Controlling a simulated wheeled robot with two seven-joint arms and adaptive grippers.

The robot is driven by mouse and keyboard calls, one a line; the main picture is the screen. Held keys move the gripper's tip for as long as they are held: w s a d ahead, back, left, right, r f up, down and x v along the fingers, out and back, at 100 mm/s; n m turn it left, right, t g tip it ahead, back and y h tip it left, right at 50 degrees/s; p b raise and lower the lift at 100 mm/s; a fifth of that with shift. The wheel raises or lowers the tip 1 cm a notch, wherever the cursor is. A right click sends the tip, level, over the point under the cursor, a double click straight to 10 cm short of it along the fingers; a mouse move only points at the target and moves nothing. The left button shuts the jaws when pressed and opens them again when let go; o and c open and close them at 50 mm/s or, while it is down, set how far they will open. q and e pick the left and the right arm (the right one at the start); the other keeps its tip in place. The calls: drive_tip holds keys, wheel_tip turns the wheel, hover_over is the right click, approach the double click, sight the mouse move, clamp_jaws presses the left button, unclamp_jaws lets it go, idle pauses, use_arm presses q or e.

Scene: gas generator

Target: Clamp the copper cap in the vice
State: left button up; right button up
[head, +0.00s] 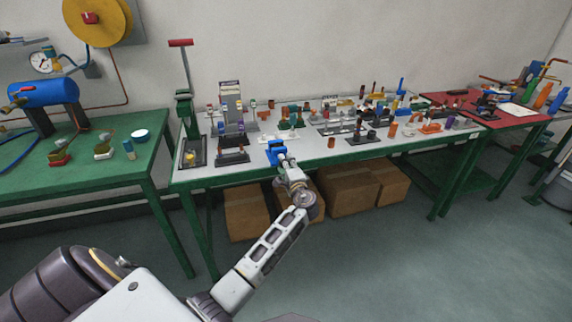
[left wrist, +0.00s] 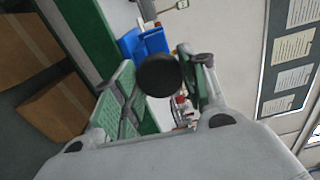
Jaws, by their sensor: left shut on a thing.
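A small blue vice (head: 275,150) stands at the front edge of the green-framed table; its blue body also shows in the left wrist view (left wrist: 150,42). My left gripper (head: 284,164) is right in front of the vice, at the table edge. In the left wrist view, its two fingers are on either side of a round black knob (left wrist: 158,75) in front of the blue body, and they are shut on it. I cannot make out a copper cap in the vice jaws. A small copper-brown cylinder (head: 331,143) stands on the table right of the vice; I cannot tell whether it is the cap.
The white tabletop (head: 305,158) holds many small parts and fixtures toward the back. A tall green lever press (head: 186,110) stands at its left end. Cardboard boxes (head: 350,195) sit below. A green table (head: 85,165) is at left, a red one (head: 450,102) at right.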

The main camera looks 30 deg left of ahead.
use_arm(q)
drive_tip(key=shift+f+m+p, duration=0.15)
drive_tip(key=shift+m+p, duration=2.55)
drive_tip(key=shift+p, duration=0.4)
idle(1.2)
idle(0.4)
drive_tip(key=o, duration=1.1)
drive_tip(key=shift+c, duration=0.2)
drive_tip(key=shift+n+b, duration=2.9)
drive_tip(key=shift+b, duration=0.75)
drive_tip(key=shift+c, duration=0.3)
drive_tip(key=c, duration=1)
